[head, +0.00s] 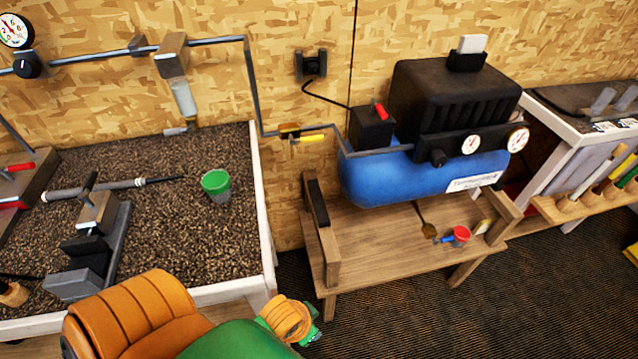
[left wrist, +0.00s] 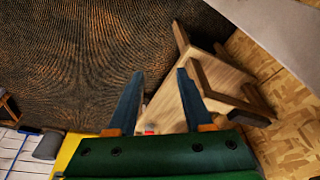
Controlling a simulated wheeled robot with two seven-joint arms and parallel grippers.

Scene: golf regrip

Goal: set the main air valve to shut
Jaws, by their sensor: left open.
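A brass valve (head: 289,130) sits in the grey pipe on the plywood wall, left of the blue compressor tank. I take it for the main air valve. Its yellow lever (head: 308,139) points right and lies roughly in line with the pipe. My left wrist shows low in the head view, in front of and below the valve, well apart from it. In the left wrist view my left gripper (left wrist: 160,75) has its two blue fingers spread with nothing between them. The valve does not show in that view. My right gripper is out of view.
The blue compressor (head: 400,178) with a red switch (head: 380,110) stands on a wooden bench (head: 372,248). Dark carpet lies ahead.

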